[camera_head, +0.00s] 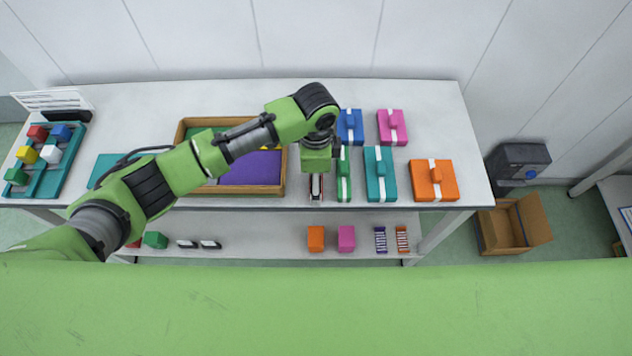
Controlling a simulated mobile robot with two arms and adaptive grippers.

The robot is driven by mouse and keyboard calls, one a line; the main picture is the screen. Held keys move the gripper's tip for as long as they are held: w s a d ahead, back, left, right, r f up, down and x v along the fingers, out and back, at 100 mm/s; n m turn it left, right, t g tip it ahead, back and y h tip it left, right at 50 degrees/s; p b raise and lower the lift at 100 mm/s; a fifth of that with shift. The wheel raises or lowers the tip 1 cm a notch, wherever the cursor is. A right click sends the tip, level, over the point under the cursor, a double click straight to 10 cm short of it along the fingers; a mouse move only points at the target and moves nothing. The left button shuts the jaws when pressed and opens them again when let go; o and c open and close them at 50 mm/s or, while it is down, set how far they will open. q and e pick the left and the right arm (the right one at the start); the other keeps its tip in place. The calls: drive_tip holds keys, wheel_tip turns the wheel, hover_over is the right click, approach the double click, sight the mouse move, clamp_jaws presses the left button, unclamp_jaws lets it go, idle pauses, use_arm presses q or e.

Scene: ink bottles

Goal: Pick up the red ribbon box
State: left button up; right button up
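My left arm reaches in from the left across the table. My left gripper (317,178) points down at the front middle of the table. Its fingers are small and partly hidden by the wrist, so I cannot tell whether they are open or shut. My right gripper is not in view.
Close to the right stand a green box (343,188) and a teal box (386,187), then an orange box (421,190). Blue (357,133) and pink (399,137) boxes stand behind. A wooden tray (181,133) lies left, partly under my arm. A lower shelf (270,236) holds small items.

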use_arm(q)
drive_tip(key=shift+f, duration=0.8)
drive_tip(key=c, duration=1.2)
drive_tip(key=shift+r, duration=0.1)
